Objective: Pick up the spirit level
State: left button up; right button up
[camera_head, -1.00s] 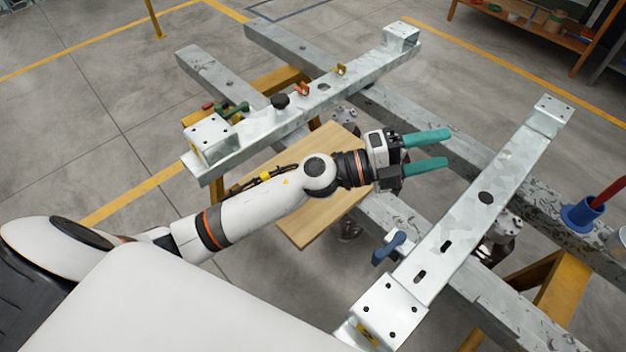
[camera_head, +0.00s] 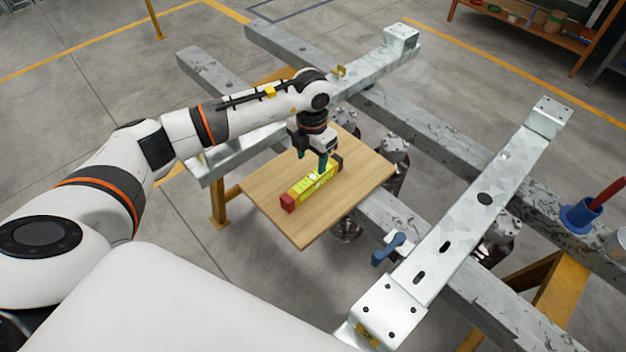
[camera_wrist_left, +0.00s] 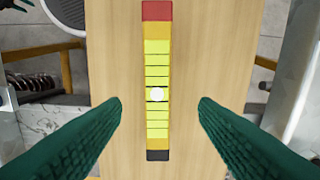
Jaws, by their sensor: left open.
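The spirit level (camera_head: 308,188) is a yellow bar with a red end and a dark end. It lies on a wooden board (camera_head: 360,185). In the left wrist view the level (camera_wrist_left: 157,75) runs up the middle, with its red end at the top and its dark end at the bottom. My left gripper (camera_head: 314,164) points down over the level, towards its dark end. In the left wrist view the green fingers of this gripper (camera_wrist_left: 160,110) are open, one on each side of the level and apart from it.
Galvanised steel beams surround the board, with a long bracket beam (camera_head: 470,215) on the right. A blue clamp handle (camera_head: 388,248) stands near it. A blue holder (camera_head: 580,214) with a red-handled tool sits at the far right. The board's front right part is clear.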

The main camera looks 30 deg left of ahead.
aim_at(313, 177)
pick_arm(q)
notch_tip(313, 177, down, 3)
jog(key=shift+r, duration=0.1)
notch_tip(313, 177, down, 4)
jog(key=shift+d+f+p, duration=0.15)
jog(key=shift+p, duration=0.55)
jog(key=shift+f, duration=0.55)
jog(key=shift+r, duration=0.1)
grip_shut()
